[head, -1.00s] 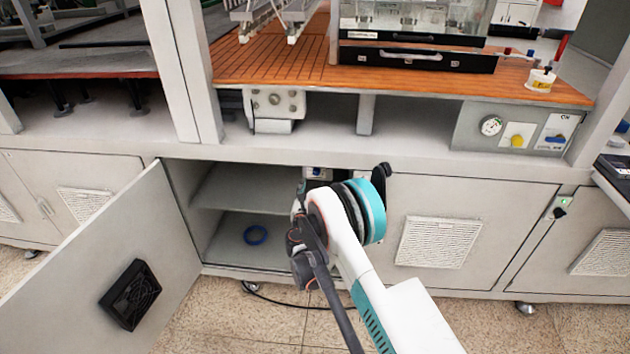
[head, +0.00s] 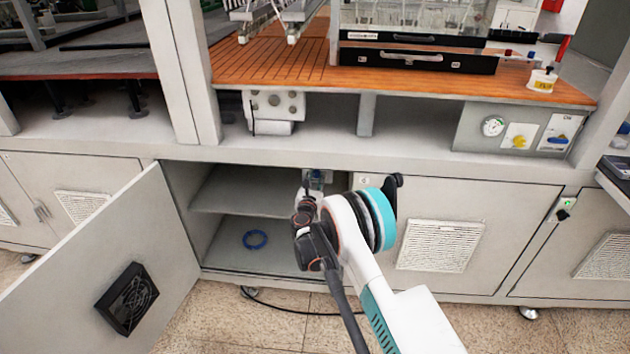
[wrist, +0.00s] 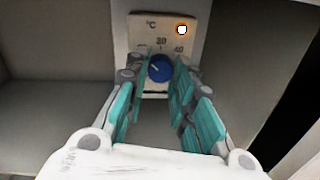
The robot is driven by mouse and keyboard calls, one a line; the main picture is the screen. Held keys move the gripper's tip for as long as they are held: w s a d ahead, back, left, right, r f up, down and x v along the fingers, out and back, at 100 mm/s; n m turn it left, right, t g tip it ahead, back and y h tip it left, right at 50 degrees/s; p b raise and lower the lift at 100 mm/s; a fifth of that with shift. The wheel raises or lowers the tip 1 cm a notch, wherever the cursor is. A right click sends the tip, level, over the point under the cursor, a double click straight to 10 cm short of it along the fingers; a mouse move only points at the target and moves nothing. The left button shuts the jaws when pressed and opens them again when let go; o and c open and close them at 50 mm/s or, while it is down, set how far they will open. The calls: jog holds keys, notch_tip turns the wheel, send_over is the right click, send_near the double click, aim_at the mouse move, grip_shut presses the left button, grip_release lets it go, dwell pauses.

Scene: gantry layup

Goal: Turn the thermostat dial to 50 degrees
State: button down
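The thermostat panel (wrist: 135,31) is a pale plate with a °C mark, a scale with 30 and 40 readable, and a lit lamp (wrist: 182,29) at upper right. Its blue dial (wrist: 160,69) sits below the scale, with a light pointer mark that seems to aim to the upper left. My gripper (wrist: 155,80) is open, its teal-padded fingers spread left and right of the dial. I cannot tell whether they touch it. In the head view the panel (head: 316,176) shows small inside the cabinet opening, and my arm partly hides it.
The cabinet door (head: 85,265) stands open at left. A shelf (head: 235,192) and a blue ring (head: 255,239) are inside the cabinet. A closed door (head: 400,215) is right of my arm. A control box (head: 475,125) with a gauge is above right.

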dwell(0.4)
jog(key=m, duration=0.3)
jog(key=shift+m, duration=0.4)
jog(key=m, duration=0.3)
jog(key=shift+m, duration=0.3)
jog(key=m, duration=0.3)
jog(key=shift+g, duration=0.3)
jog(key=m, duration=0.4)
jog(key=shift+r+y, duration=0.1)
jog(key=shift+y, duration=0.2)
jog(key=m, duration=0.5)
jog(key=shift+m+y, duration=0.3)
jog(key=shift+m, duration=0.1)
jog(key=m, duration=0.5)
jog(key=shift+d+m, duration=0.1)
jog(key=shift+m, duration=0.2)
